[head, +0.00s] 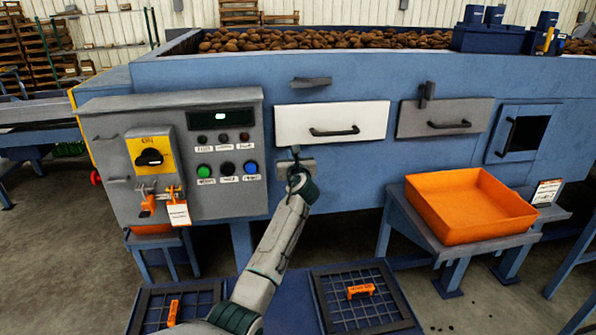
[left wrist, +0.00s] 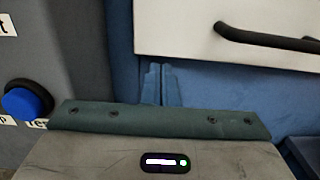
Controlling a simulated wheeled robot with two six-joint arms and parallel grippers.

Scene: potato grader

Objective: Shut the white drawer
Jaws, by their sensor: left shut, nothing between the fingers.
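The white drawer (head: 350,115) is in the blue machine front in the head view, with a black bar handle (head: 334,132). How far its front stands out from the machine is hard to tell. In the left wrist view the drawer front (left wrist: 180,28) and its handle (left wrist: 265,38) fill the upper right. My left gripper (head: 296,155) is just below the drawer's lower left edge, pointing at the machine. Its fingers show closed together in the left wrist view (left wrist: 160,84), with nothing between them. My right gripper is out of view.
A control panel (head: 235,175) with buttons and a yellow switch plate stands left of the drawer. A grey drawer (head: 443,112) and a dark opening (head: 522,134) are to the right. An orange tray (head: 470,205) sits on a stand at lower right. Grated covers (head: 365,310) lie below.

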